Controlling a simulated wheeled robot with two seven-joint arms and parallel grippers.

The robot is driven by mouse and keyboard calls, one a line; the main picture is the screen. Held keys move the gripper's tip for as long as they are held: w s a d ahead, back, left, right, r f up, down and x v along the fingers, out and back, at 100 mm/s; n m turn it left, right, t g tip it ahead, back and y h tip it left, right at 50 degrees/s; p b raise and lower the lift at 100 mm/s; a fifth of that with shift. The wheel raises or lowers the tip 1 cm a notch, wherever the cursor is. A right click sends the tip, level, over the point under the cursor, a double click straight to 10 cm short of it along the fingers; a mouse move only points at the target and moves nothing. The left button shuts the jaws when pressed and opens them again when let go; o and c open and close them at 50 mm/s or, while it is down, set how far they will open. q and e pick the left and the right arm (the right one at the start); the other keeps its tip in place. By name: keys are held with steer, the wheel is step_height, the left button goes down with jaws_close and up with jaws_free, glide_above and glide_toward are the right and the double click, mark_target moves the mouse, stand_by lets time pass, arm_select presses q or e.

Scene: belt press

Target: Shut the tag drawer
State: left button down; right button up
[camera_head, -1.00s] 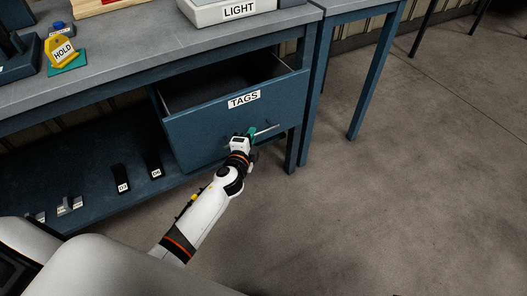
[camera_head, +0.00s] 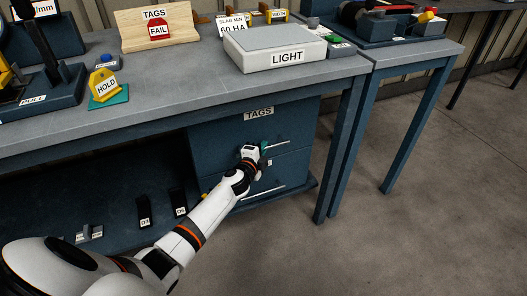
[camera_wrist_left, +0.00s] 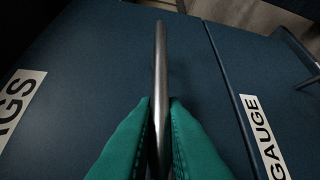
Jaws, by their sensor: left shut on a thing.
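The tag drawer (camera_head: 225,137) is a blue front with a white TAGS label under the grey bench; no open gap shows above it, and it looks pushed in. Its thin metal bar handle (camera_head: 279,145) also runs up the middle of the left wrist view (camera_wrist_left: 161,55). My left gripper (camera_head: 263,149) is at the handle, and its teal fingers (camera_wrist_left: 160,135) are shut on the bar from both sides. The drawer's label (camera_wrist_left: 20,100) is partly cut off in that view. My right gripper is in no view.
The bench leg (camera_head: 340,150) stands to the right. An open shelf with several dark blocks lies left. The floor (camera_head: 400,235) at right is clear.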

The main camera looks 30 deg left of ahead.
arm_select(q)
steer(key=c, duration=1.5)
jaws_free()
steer(key=shift+d, duration=0.1)
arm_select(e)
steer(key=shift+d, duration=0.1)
arm_select(q)
steer(key=shift+s, duration=0.1)
